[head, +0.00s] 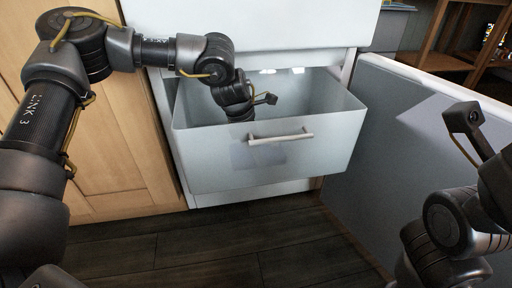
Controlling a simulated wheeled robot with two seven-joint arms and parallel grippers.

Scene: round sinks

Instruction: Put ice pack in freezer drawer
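The freezer drawer (310,155) is pulled out in the middle of the head view, a pale grey bin with a metal bar handle (280,137) on its front. My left arm reaches in from the left over the drawer's side wall. Its wrist dips into the drawer, and the gripper fingers are hidden behind the drawer's front wall. I cannot see whether they hold anything. No ice pack shows. My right arm is at the lower right, in front of the open door; its gripper fingers are not visible.
The open freezer door (385,150) stands along the right side. A wooden cabinet (110,130) is at the left. The dark plank floor (215,245) in front of the drawer is clear. A wooden shelf (440,60) stands at the back right.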

